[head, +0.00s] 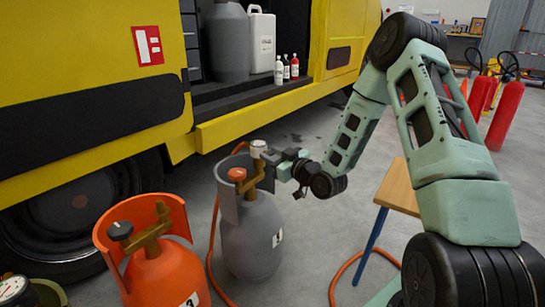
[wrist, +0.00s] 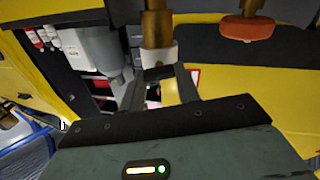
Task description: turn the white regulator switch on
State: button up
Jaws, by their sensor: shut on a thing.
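The white regulator switch (head: 258,148) sits on top of the brass fitting of a grey gas cylinder (head: 251,240). An orange knob (head: 237,174) is beside it on the same brass valve. My gripper (head: 272,157) reaches in from the right at the height of the switch. In the wrist view the white switch (wrist: 159,56) is at the end of a brass stem, between the fingertips of my gripper (wrist: 163,72), which is shut on it. The orange knob (wrist: 247,28) shows at the upper right there. The switch's marking cannot be read.
An orange cylinder (head: 165,268) with a dark knob stands in front left. A yellow truck (head: 90,65) with an open bay is behind. A wooden-topped stool (head: 399,187) stands right of the grey cylinder, and orange hose (head: 350,262) lies on the floor. Red extinguishers (head: 505,115) stand far right.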

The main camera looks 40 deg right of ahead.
jog(key=shift+a+f+n+b, duration=0.15)
jog(key=shift+n+b, duration=2.05)
jog(key=shift+n, duration=1.75)
jog(key=shift+a+f+n+b, duration=0.15)
jog(key=shift+n+b, duration=2.05)
jog(key=shift+n, duration=1.75)
jog(key=shift+d, duration=0.2)
jog(key=o, duration=1)
jog(key=shift+r, duration=0.1)
jog(key=s+d+p, duration=0.2)
jog(key=s+p, duration=1.3)
jog(key=s, duration=0.2)
jog(key=shift+s+d, duration=0.15)
jog(key=shift+d, duration=0.05)
